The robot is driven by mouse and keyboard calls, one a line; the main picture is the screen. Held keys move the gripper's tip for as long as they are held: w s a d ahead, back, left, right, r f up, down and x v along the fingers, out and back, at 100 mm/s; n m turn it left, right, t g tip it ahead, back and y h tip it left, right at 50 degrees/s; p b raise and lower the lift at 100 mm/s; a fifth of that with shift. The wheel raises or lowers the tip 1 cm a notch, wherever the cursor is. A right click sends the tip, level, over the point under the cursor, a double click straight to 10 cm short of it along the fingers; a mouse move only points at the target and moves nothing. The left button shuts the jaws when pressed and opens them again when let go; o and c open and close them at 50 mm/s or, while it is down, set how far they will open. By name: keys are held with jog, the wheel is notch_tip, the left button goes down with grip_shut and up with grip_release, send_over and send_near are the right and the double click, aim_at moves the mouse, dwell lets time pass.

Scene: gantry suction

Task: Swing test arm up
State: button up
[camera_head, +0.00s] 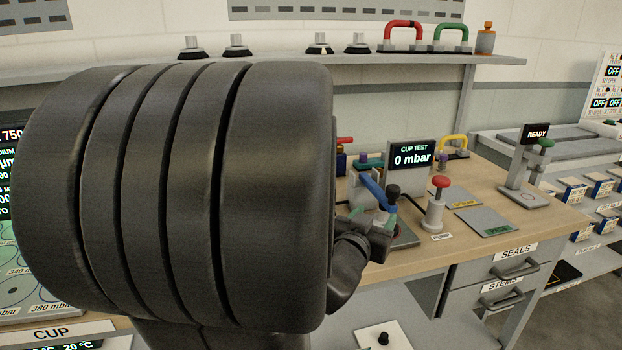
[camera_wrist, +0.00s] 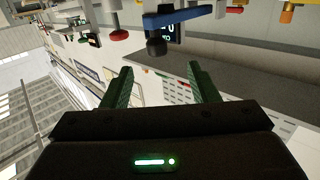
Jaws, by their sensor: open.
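The test arm (camera_head: 374,190) is a blue lever that slants down to the right from a grey stand beside the cup test display. A black knob (camera_head: 393,190) shows at its lower end. In the wrist view the blue arm (camera_wrist: 180,18) lies across the top, with a dark round knob (camera_wrist: 156,47) below it. My gripper (camera_head: 368,217) is by the lower end of the arm, partly hidden behind my own large black arm links. Its green fingers (camera_wrist: 160,76) are apart with nothing between them, and the knob appears just beyond the tips.
The cup test display (camera_head: 412,160) reads 0 mbar. A red-topped pump (camera_head: 437,203) stands right of the test arm. A stand with a READY sign (camera_head: 532,165) is farther right. Drawers (camera_head: 510,267) are below the bench. A shelf (camera_head: 280,65) runs behind.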

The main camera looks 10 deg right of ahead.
aim_at(395, 188)
jog(key=shift+h, duration=0.4)
jog(key=x, duration=1.4)
jog(key=shift+d+r, duration=0.15)
jog(key=shift+r, duration=0.1)
grip_shut()
